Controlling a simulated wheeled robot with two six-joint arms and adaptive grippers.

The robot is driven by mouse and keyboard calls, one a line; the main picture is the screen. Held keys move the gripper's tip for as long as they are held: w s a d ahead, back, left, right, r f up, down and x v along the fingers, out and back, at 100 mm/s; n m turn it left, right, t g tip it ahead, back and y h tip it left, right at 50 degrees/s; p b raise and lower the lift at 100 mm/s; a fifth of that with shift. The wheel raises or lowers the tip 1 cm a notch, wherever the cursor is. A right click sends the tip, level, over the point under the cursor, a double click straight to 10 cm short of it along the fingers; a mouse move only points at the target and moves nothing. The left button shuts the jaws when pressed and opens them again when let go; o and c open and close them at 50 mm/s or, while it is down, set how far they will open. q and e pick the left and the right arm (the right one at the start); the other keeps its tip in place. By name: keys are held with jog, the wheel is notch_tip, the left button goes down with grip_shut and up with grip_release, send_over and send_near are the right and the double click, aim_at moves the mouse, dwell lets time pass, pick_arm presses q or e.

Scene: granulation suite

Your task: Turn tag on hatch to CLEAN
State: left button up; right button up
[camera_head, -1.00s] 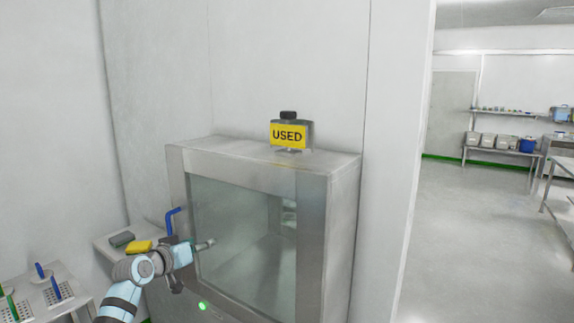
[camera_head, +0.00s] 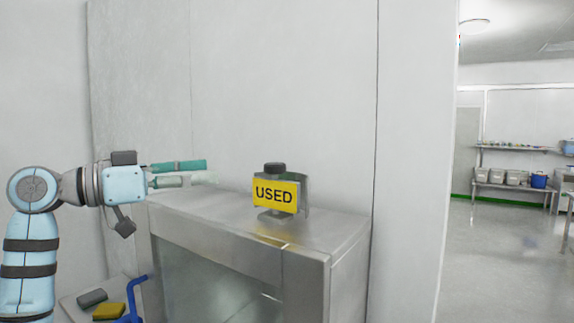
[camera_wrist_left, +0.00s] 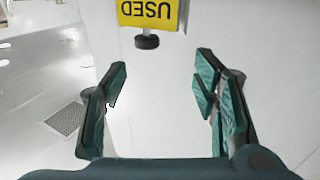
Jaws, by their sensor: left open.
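The tag (camera_head: 276,193) is a yellow plate reading USED, with a dark knob (camera_head: 275,168) on top, and it stands on the top of the steel hatch (camera_head: 190,222). My left gripper (camera_head: 197,172) is open and empty, above the hatch top and to the left of the tag, pointing at it with a gap between. In the left wrist view the tag (camera_wrist_left: 148,12) appears upside down at the top edge, partly cut off, beyond the open fingers (camera_wrist_left: 158,88). The tag's other faces are hidden. My right gripper is not in view.
A blue handle (camera_head: 139,295) is at the hatch's left side. A grey block (camera_head: 92,297) and a yellow block (camera_head: 109,311) lie on a small table at lower left. A wall stands close behind the hatch. The space between gripper and tag is clear.

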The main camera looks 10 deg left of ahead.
pick_arm(q)
jog(key=p, duration=0.3)
send_near(275, 163)
jog(key=w+d, duration=0.2)
jog(key=d, duration=0.1)
jog(key=shift+m+g, duration=0.3)
jog(key=x, duration=0.3)
jog(key=p+x, duration=0.1)
jog(key=x, duration=0.1)
jog(key=shift+w+f+p, duration=0.15)
jog(key=shift+w+p, duration=0.15)
jog(key=shift+w, duration=0.25)
jog(key=shift+w+d+f, duration=0.1)
jog(key=shift+w+d, duration=0.1)
jog(key=shift+w, duration=0.15)
jog(key=shift+s+r, duration=0.2)
jog(key=shift+s, duration=0.35)
jog(key=shift+c, duration=0.4)
jog(key=shift+w+f, duration=0.1)
jog(key=shift+w, duration=0.1)
jog(key=c, duration=1.1)
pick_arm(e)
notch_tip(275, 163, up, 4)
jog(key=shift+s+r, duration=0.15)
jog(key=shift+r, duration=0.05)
